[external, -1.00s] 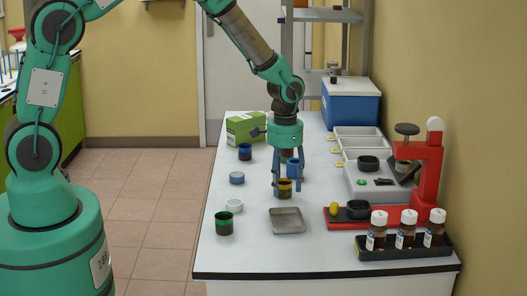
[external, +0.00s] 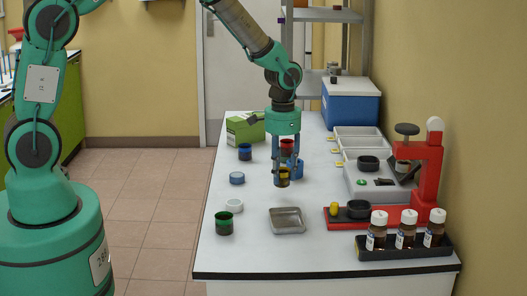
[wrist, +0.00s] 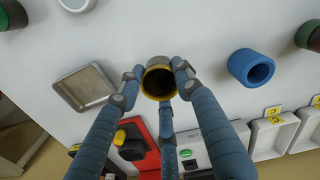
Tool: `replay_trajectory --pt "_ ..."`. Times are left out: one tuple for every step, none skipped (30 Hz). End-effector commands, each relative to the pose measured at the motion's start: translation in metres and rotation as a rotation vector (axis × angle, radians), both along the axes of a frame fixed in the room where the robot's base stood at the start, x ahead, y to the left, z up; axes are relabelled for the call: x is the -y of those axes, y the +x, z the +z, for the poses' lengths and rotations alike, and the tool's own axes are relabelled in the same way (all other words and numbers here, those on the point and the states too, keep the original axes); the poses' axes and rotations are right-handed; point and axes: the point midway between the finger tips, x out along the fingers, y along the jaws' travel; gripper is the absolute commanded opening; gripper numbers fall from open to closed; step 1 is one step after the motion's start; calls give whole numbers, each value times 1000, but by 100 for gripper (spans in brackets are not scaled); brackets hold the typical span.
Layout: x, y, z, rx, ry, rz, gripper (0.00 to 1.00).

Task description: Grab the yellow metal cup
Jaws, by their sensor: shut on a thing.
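The yellow metal cup (wrist: 158,80) has a yellow rim and a dark inside, and sits between my fingertips in the wrist view. In the external view the yellow cup (external: 283,178) is low between my fingers, partly hidden by them. My gripper (wrist: 158,82) has blue-grey fingers and is shut on this cup from its sides. My gripper (external: 284,172) points straight down in the external view. The cup looks upright; I cannot tell whether it still touches the table.
A blue cup (wrist: 252,67) stands close by, beyond the yellow cup in the external view. A metal tray (external: 287,220) is in front. A red cup (external: 287,147) shows behind my fingers. A red instrument (external: 430,175) and brown bottles (external: 405,236) stand at right. The table's left side has free room.

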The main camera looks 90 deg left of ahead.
Motion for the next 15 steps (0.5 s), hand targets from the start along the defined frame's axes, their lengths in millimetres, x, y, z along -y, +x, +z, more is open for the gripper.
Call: replay_trajectory --pt "5 -9 0 -3 -1 0 8" --pt "7 -13 0 -3 -1 0 8" --pt "10 -19 0 -4 -2 0 8" --pt "12 -24 1 -3 -1 0 8" --pt "15 -29 2 -4 -2 0 8" --pt "18 -35 2 -3 -1 0 8" --pt "21 -40 3 -2 -1 0 8" --pt "24 -45 4 -3 -1 0 8" --pt "27 -52 5 -3 -1 0 8" --pt "30 -57 5 -3 -1 0 8" --pt "33 -62 5 -3 -1 0 8" --pt "37 -69 6 -3 -1 0 8" --pt "39 -74 7 -2 -1 0 8" --pt "42 -79 7 -3 -1 0 8" --pt "45 -86 8 -3 -1 0 8"
